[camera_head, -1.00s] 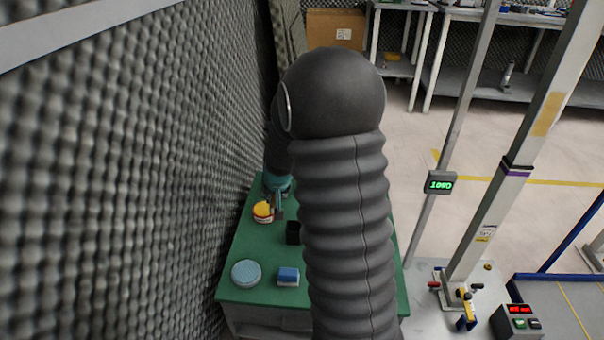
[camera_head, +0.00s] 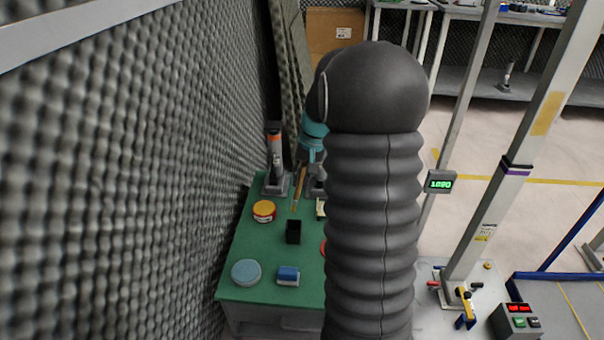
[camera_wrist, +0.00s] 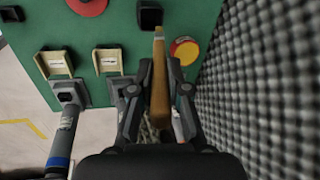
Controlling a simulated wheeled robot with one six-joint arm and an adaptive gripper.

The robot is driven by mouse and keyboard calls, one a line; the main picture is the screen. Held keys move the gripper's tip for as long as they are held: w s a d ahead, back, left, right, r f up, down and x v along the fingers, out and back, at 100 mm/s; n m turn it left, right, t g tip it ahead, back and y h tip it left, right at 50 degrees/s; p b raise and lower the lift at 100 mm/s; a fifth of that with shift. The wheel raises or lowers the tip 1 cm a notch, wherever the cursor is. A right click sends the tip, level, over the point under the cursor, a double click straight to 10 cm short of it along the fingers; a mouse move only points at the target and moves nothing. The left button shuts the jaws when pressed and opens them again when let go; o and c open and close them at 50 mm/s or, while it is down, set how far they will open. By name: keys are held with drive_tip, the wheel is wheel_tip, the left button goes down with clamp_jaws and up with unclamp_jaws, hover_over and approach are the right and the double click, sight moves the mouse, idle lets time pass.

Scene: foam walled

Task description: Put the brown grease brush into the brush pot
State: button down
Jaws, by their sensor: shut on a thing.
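The brown grease brush (camera_wrist: 159,80) is held between the fingers of my gripper (camera_wrist: 159,92) in the wrist view, its far end pointing toward the pot side. In the head view the brush (camera_head: 299,190) hangs tilted below my gripper (camera_head: 311,164), above the far part of the green table. The brush pot (camera_head: 293,236) is a small black square container with an open top, standing on the table nearer the camera than the brush. It also shows at the top of the wrist view (camera_wrist: 150,16). The brush is apart from the pot. My arm hides the table's right part.
A yellow-topped tin (camera_head: 264,210) stands left of the pot. A round blue-grey tin (camera_head: 246,272) and a blue block (camera_head: 288,276) are nearer. Cream holders (camera_wrist: 107,61) and a red disc (camera_wrist: 88,5) lie across the table. The foam wall (camera_head: 150,160) rises on the left.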

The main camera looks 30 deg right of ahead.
drive_tip(key=shift+f+b, duration=0.55)
drive_tip(key=shift+f, duration=1.8)
drive_tip(key=shift+f+b, duration=1.8)
drive_tip(key=shift+f, duration=0.8)
drive_tip(key=c, duration=1.1)
unclamp_jaws()
drive_tip(key=shift+o, duration=0.2)
wheel_tip(320, 180, up, 12)
drive_tip(key=s+d, duration=0.1)
drive_tip(key=d, duration=0.1)
drive_tip(key=shift+s+f, duration=0.15)
drive_tip(key=shift+s, duration=0.2)
